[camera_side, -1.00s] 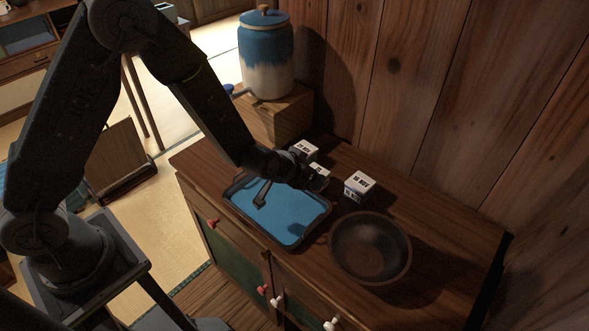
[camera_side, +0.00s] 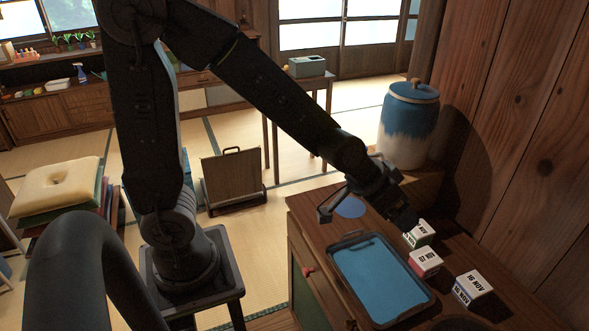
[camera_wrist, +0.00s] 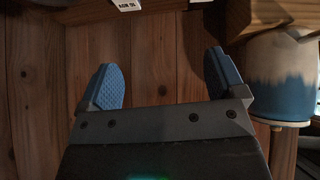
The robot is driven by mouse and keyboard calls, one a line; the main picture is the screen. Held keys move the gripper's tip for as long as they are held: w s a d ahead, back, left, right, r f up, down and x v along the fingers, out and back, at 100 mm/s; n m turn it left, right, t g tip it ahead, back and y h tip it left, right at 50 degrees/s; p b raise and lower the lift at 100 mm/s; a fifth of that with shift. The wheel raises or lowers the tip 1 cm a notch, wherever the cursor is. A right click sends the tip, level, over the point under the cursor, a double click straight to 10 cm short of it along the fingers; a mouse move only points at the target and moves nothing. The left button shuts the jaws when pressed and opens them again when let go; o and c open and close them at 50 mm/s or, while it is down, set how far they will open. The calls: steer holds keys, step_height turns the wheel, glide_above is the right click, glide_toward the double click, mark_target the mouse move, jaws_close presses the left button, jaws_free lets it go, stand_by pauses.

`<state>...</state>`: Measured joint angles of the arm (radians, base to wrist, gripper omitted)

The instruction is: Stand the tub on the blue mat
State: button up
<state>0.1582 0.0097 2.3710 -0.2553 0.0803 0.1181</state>
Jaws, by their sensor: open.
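Three small white boxes with dark date lettering stand on the cabinet top: a green-sided one (camera_side: 419,234), a red-sided one (camera_side: 425,262) and a blue-sided one (camera_side: 472,288). I cannot tell which, if any, is the tub. A flat round blue mat (camera_side: 350,207) lies behind the tray, partly hidden by my gripper. My gripper (camera_side: 366,208) is open, above the cabinet, one finger in front of the green-sided box in this view. In the wrist view it (camera_wrist: 164,70) holds nothing between its blue pads. Part of a white box (camera_wrist: 126,5) shows at the top edge there.
A dark-rimmed tray (camera_side: 378,283) with a blue inside lies left of the boxes. A dark bowl (camera_side: 458,324) is cut off at the bottom edge. A blue-and-white lidded jar (camera_side: 409,125) stands behind on a wooden block. The plank wall (camera_side: 530,130) bounds the right.

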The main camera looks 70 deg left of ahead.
steer(key=s+a+r+g, duration=0.1)
steer(key=s+a+r, duration=0.2)
steer(key=s+r, duration=0.4)
steer(key=shift+s+a, duration=0.2)
steer(key=shift+s, duration=0.75)
steer(key=shift+g+y, duration=0.4)
steer(key=shift+y, duration=0.2)
steer(key=s+a, duration=0.1)
steer(key=s, duration=0.1)
steer(key=s+r, duration=0.1)
steer(key=s, duration=0.2)
steer(key=s+a+r, duration=0.1)
steer(key=s, duration=0.2)
steer(key=shift+a, duration=0.35)
steer(key=shift+c, duration=0.3)
steer(key=shift+s+a, duration=0.1)
steer(key=shift+s, duration=0.15)
steer(key=shift+c, duration=0.9)
